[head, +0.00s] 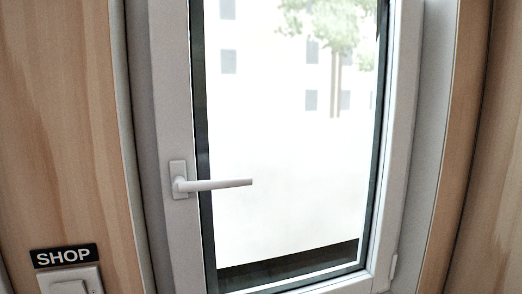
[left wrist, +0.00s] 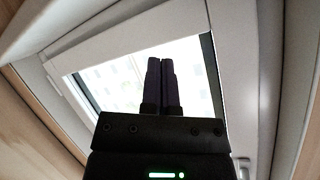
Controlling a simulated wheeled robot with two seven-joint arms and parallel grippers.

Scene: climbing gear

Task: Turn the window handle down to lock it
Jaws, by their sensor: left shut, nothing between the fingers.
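The white window handle (head: 215,185) is on the left side of the window frame (head: 174,100) in the head view. Its lever lies nearly horizontal and points right across the edge of the glass (head: 290,140). My left gripper (left wrist: 161,62) shows in the left wrist view with its two dark fingers together, shut and empty. The window is behind the fingers there. A pale part at the lower right of that view may be the handle, but I cannot tell for sure. Neither gripper shows in the head view.
A light switch (head: 70,283) with a black SHOP sign (head: 64,256) above it is on the wooden wall (head: 60,120) left of the window. More wood panelling (head: 470,150) stands on the right. The space in front of the handle looks clear in the head view.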

